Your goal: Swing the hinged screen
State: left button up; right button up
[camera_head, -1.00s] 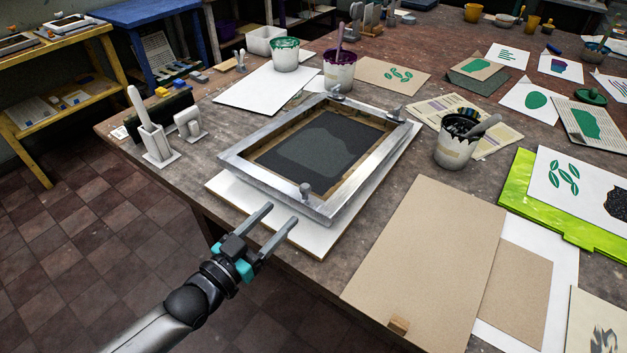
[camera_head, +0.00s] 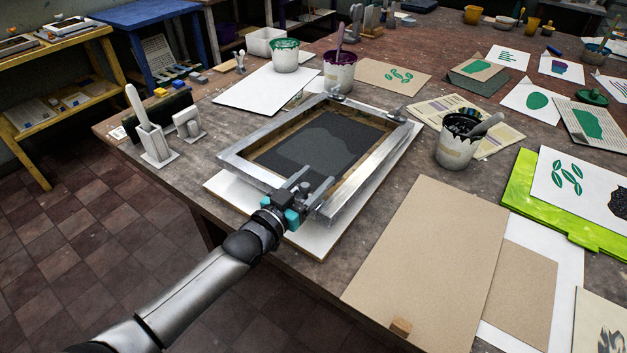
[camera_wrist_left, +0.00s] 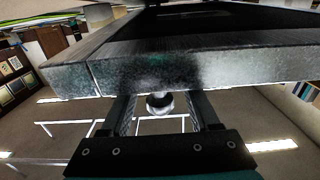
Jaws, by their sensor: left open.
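The hinged screen (camera_head: 345,200) is a grey metal frame around a dark mesh with a lighter grey shape. It lies almost flat over a white base board (camera_head: 217,183) on the table. Clamp-like fittings (camera_head: 399,115) sit along its far edge. My left gripper (camera_head: 314,180) is at the near edge of the frame, its fingers open. In the left wrist view a round metal knob (camera_wrist_left: 159,104) on the screen's frame (camera_wrist_left: 150,73) stands between the two fingers, with gaps on both sides. The gripper mostly hides this knob in the head view. My right gripper is not in view.
An ink pot with a spatula (camera_head: 459,140) stands right of the screen. Two more pots (camera_head: 285,56) (camera_head: 339,72) stand behind it. Brown boards (camera_head: 430,255) lie at the front right. A squeegee holder (camera_head: 153,135) stands at the left table edge.

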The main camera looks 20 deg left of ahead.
pick_arm(q)
jog(key=shift+c, duration=0.3)
grip_shut()
dwell(0.3)
dwell(0.9)
